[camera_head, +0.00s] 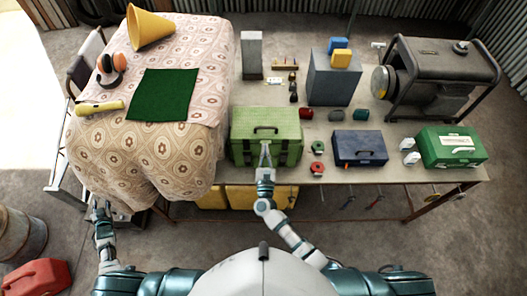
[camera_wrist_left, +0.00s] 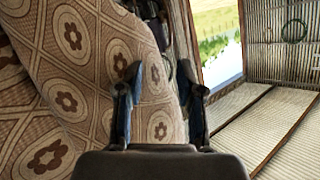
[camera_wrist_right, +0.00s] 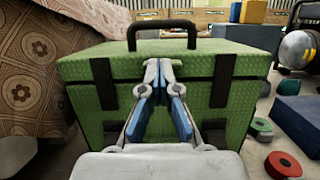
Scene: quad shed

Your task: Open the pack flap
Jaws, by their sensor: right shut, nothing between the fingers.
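The green pack (camera_head: 285,122) stands on the table's middle, with a dark handle on top and dark straps down its front. In the right wrist view its front face (camera_wrist_right: 85,98) fills the middle, and its flap (camera_wrist_right: 100,68) lies closed over the top. My right gripper (camera_head: 265,148) is at the front of the pack, shut and empty. Its fingertips (camera_wrist_right: 159,68) are near the flap's front edge between the two straps; I cannot tell whether they touch. My left gripper (camera_wrist_left: 160,85) is open and empty beside the hanging patterned cloth, away from the pack.
The patterned cloth (camera_head: 110,150) covers the table's left, bearing a yellow cone (camera_head: 150,27), headphones and a green mat (camera_head: 163,94). Right of the pack are small spools, a blue box (camera_head: 360,147), a green case (camera_head: 450,147) and a generator (camera_head: 430,75). A grey block (camera_head: 251,55) stands behind.

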